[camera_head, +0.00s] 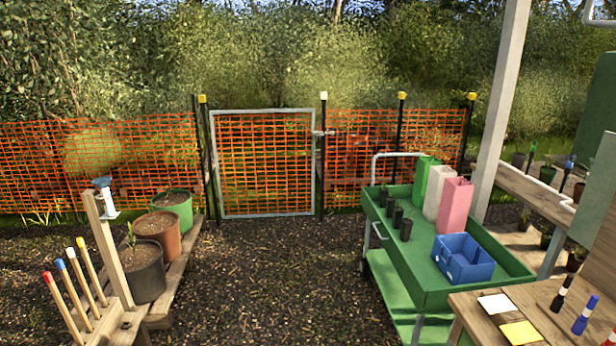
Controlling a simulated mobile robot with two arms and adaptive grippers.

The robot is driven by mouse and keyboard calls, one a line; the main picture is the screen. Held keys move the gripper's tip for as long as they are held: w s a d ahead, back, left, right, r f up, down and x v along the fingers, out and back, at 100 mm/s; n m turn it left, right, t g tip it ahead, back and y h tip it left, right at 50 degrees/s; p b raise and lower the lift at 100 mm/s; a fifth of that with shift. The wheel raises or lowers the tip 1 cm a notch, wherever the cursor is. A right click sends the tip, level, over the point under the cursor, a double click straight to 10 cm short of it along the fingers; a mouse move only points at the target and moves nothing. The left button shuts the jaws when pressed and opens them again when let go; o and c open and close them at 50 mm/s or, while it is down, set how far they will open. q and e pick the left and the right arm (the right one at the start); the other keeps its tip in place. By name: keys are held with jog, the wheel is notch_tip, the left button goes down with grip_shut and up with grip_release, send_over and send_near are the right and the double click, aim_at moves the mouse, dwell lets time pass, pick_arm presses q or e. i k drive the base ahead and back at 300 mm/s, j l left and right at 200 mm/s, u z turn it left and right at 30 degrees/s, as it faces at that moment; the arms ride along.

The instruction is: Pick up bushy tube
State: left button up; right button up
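Three small dark tubes stand on the green cart's top: one at the back (390,207), one in the middle (397,217) and one in front (406,230). No bushy foliage is clear on them at this size. Small pots with plants stand on and below the shelf at the right, such as a dark pot (547,174) on it. I cannot tell which item is the bushy tube. Neither of my grippers is in view.
The green cart (424,283) also carries a blue divided box (463,259) and tall green, white and pink containers (455,206). A wooden table (550,318) with cards and markers is at front right. Large pots (143,272) line the left. Mulch ground between is clear.

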aim_at(390, 201)
jog(key=i, duration=1.15)
jog(key=i+j, duration=0.15)
jog(key=i, duration=1.05)
jog(key=l+z, duration=0.05)
jog(key=l, duration=0.05)
